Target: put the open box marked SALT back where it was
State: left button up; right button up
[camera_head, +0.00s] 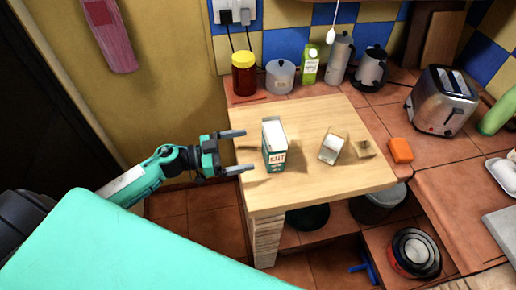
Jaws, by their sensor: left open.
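The SALT box (275,150) stands upright on the light wooden top (310,193), near its left edge. It is white above and teal below, with the word SALT on its front. My left gripper (240,151) comes in from the left and is open. Its two fingers point right at the box, one toward the back and one toward the front. The fingertips end short of the box, and nothing is between them. My right gripper is not in view.
Right of the box stand a glass with white contents (332,149), a small wooden block (364,149) and an orange item (400,150). A red jar with yellow lid (244,78), a pot (280,78), a green carton (309,66) and metal pots line the back. A toaster (443,100) stands right.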

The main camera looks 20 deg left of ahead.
pick_arm(q)
jog(key=shift+v, duration=1.3)
